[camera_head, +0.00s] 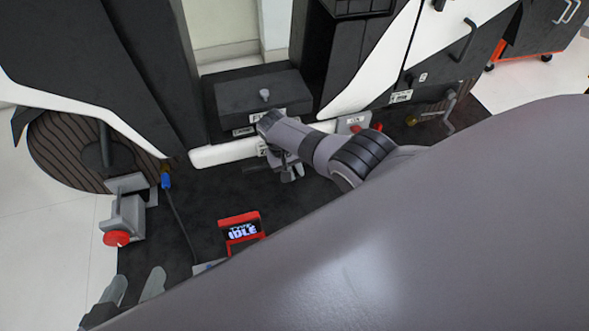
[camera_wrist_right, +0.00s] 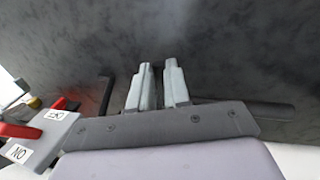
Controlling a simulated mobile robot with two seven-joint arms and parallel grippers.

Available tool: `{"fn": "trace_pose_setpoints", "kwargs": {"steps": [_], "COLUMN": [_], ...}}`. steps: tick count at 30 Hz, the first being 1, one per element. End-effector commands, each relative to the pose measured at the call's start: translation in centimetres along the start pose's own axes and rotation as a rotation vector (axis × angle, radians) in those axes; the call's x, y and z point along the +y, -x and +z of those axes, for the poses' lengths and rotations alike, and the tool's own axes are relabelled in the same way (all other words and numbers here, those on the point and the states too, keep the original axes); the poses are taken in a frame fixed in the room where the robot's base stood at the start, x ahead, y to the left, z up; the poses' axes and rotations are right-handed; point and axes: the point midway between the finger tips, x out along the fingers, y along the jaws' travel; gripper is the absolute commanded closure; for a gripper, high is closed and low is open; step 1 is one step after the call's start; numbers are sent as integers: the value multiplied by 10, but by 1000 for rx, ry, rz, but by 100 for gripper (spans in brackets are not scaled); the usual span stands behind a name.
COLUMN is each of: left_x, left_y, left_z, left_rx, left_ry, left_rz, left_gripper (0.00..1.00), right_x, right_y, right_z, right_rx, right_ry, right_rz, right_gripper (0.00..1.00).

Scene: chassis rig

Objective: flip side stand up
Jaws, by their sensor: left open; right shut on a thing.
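My right gripper (camera_head: 288,172) reaches down beside the low front of the black chassis in the head view. In the right wrist view its two pale fingers (camera_wrist_right: 158,85) are close together on a dark bar, which looks like the side stand (camera_wrist_right: 272,111). The bar sticks out to the right of the fingers, low and roughly level across the picture; the gripper body hides its middle. My left gripper (camera_head: 134,287) is open and empty at the lower left of the head view, away from the bar.
A black box (camera_head: 258,95) with a small knob stands above the right gripper. A grey clamp with a red knob (camera_head: 116,239) is at the left, by a cable. A red-framed display (camera_head: 241,228) reads IDLE. Red switches with labels (camera_wrist_right: 18,153) show in the wrist view.

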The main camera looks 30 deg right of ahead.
Motion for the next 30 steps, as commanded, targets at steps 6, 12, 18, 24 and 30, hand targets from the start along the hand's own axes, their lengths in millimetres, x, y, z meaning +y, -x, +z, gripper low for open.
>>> {"fn": "trace_pose_setpoints", "kwargs": {"steps": [6, 12, 18, 24, 30], "left_x": [-2, -2, -2, -2, -2], "left_y": [3, 3, 3, 3, 3], "left_z": [-1, -1, -1, -1, -1], "left_rx": [-5, -4, -4, -4, -4], "left_ry": [-16, -18, -17, -17, -16], "left_rz": [-14, -15, -14, -14, -14], "left_gripper": [36, 36, 36, 36, 36], "right_x": [-10, -10, -11, -9, -7], "right_y": [8, 8, 9, 8, 7], "right_z": [1, 0, -1, -1, 0], "right_rx": [1, 3, 6, 5, 4], "right_ry": [2, 1, 1, 1, 1], "right_rz": [-24, -25, -26, -22, -17], "right_gripper": [100, 100, 77, 58, 58]}}
